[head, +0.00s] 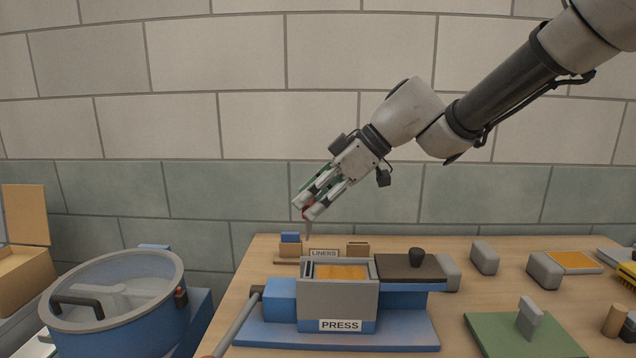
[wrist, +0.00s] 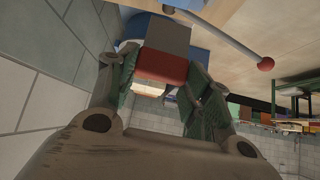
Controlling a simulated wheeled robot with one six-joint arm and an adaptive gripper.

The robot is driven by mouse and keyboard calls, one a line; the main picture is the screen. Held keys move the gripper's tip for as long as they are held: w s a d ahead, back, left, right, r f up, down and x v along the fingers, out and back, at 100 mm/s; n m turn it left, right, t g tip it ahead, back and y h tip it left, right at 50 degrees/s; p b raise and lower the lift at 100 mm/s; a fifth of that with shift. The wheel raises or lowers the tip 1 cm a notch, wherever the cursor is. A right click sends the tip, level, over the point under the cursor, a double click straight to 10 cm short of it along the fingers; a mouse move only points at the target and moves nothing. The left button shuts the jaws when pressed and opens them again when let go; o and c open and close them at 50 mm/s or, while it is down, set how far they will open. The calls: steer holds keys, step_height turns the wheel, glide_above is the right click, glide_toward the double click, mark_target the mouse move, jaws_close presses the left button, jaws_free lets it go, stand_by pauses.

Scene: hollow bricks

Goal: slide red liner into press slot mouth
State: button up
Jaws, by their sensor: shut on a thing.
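My gripper (head: 312,204) is shut on the red liner (wrist: 160,66), which shows between the fingers in the wrist view. In the head view only a small red part (head: 308,211) shows at the fingertips, with a thin greyish piece below it. The gripper is tilted down to the left, above and behind the press (head: 338,302), apart from it. The press is a grey open-topped box on a blue base, with orange material inside. I cannot make out the slot mouth clearly.
A liners rack (head: 324,253) with a blue liner (head: 290,238) stands behind the press. A dark lid plate with a knob (head: 416,258) is right of the box. A lever (head: 235,323) slants out left. A blue pot (head: 120,300) stands left; grey bricks (head: 485,257) sit right.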

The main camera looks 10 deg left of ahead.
mark_target(309, 230)
steer(key=shift+s+n+g, duration=0.3)
steer(key=shift+s+n, duration=0.1)
steer(key=shift+s, duration=0.2)
steer(key=shift+f, duration=2.9)
steer(key=shift+f, duration=2.7)
steer(key=o, duration=1.2)
steer(key=shift+c, duration=0.2)
steer(key=v, duration=1.2)
